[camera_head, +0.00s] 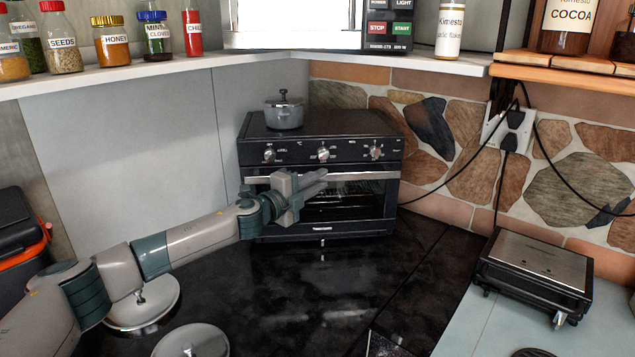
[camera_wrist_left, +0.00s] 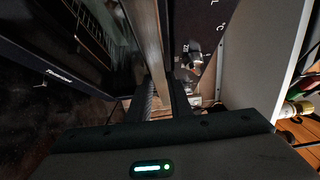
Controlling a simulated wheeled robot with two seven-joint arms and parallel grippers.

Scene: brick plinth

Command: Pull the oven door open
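The black toaster oven (camera_head: 325,222) stands on the dark counter at the back corner. Its door (camera_head: 350,204) has a glass pane with a rack visible behind it, and looks closed. The silver door handle (camera_head: 352,176) runs along the door's top edge; it also shows as a long bar in the left wrist view (camera_wrist_left: 145,35). My right gripper is out of view.
A small grey pot (camera_head: 284,112) sits on the oven. Two round lids (camera_head: 145,303) lie on the front left counter. A black grill (camera_head: 535,270) stands at the right. The counter in front of the oven door is clear. A jar shelf (camera_head: 130,74) hangs above.

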